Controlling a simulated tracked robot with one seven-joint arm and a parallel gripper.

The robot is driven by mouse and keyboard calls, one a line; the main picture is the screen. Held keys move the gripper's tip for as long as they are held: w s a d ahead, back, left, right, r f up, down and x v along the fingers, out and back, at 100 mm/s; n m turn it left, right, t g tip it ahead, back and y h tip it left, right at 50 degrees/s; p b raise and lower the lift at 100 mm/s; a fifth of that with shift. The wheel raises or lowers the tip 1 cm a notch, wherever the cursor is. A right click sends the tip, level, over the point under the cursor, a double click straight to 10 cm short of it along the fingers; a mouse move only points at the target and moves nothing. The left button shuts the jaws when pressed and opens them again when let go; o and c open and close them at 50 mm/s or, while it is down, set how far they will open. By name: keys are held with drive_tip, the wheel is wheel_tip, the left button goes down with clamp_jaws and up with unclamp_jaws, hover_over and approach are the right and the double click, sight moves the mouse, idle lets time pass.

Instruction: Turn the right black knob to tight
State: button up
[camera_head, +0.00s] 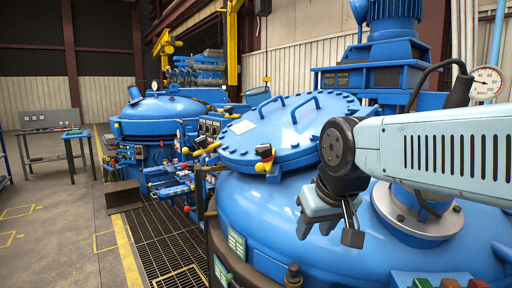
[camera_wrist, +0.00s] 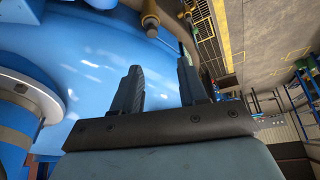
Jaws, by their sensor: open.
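My gripper (camera_head: 328,230) hangs at the end of my arm, above the blue vessel dome (camera_head: 258,215) in the head view, with its fingers apart and nothing between them. The wrist view shows the same two fingers (camera_wrist: 158,75) spread over the blue surface. A small black fitting (camera_head: 264,150) with red and yellow parts sits at the front edge of the round lid, left of my gripper and apart from it. I cannot tell whether it is the right black knob. No other black knob can be made out clearly.
The round blue lid (camera_head: 262,138) with handles lies left of my arm. A brown bolt-like post (camera_head: 293,275) stands below my gripper, at the vessel rim. A pressure gauge (camera_head: 487,82) is at far right. Open floor (camera_head: 60,215) lies left, beside a grating (camera_head: 165,245).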

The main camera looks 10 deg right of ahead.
drive_tip(key=shift+o, duration=0.9)
drive_tip(key=shift+w+d+r, duration=0.1)
drive_tip(key=o, duration=0.5)
drive_tip(key=w+r+n, duration=0.2)
drive_tip(key=w+r, duration=0.1)
drive_tip(key=w+r+n, duration=0.1)
drive_tip(key=r, duration=0.1)
drive_tip(key=shift+w+a+r+g+h, duration=0.1)
drive_tip(key=shift+w+a+g+h, duration=0.2)
drive_tip(key=shift+a+g, duration=0.1)
wheel_tip(320, 180, up, 16)
drive_tip(key=n+g+h, duration=0.3)
drive_tip(key=n+h, duration=0.1)
drive_tip(key=n, duration=1)
hover_over(264, 145)
drive_tip(key=s+a, duration=0.2)
drive_tip(key=a, duration=0.3)
drive_tip(key=x, duration=1.3)
drive_tip(key=shift+s+f, duration=0.1)
drive_tip(key=shift+f, duration=0.35)
drive_tip(key=shift+r, duration=0.1)
drive_tip(key=c, duration=0.9)
drive_tip(key=shift+c, duration=0.2)
drive_tip(key=shift+r, duration=0.1)
